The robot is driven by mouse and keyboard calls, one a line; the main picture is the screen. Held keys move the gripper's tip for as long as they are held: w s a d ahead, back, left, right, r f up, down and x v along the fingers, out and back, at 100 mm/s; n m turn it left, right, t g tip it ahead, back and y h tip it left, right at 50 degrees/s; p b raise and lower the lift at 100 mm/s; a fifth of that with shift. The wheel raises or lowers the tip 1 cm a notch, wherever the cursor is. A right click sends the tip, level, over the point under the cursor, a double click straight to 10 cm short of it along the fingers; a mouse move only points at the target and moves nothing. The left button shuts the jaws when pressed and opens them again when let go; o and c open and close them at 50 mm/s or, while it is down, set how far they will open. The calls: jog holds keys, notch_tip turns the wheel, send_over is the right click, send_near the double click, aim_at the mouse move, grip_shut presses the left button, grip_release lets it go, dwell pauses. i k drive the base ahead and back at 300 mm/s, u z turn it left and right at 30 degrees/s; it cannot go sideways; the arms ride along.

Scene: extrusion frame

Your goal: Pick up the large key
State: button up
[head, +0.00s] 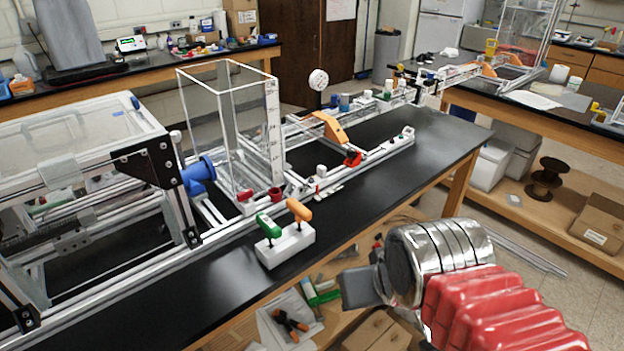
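Two T-handled keys stand upright in a white block holder (286,246) near the front edge of the black bench. The green-handled key (267,226) is on the left and the orange-handled key (299,211) is on the right. Their lower ends are hidden in the block, and I cannot tell for sure which one is the large key. My gripper (358,288) is to the right of and below the holder in the picture, beyond the bench's front edge and apart from both keys. Its grey fingers overlap in this view, so their opening does not show.
The aluminium extrusion frame (110,272) runs along the bench behind the holder, with a tall clear box (225,130) on it. A lower shelf below the bench holds tools and cardboard boxes.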

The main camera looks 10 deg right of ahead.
aim_at(302, 213)
jog(key=k, duration=1.3)
jog(key=u, duration=0.25)
jog(key=i, duration=0.75)
jog(key=u, duration=0.55)
jog(key=i, duration=0.8)
jog(key=u, duration=0.15)
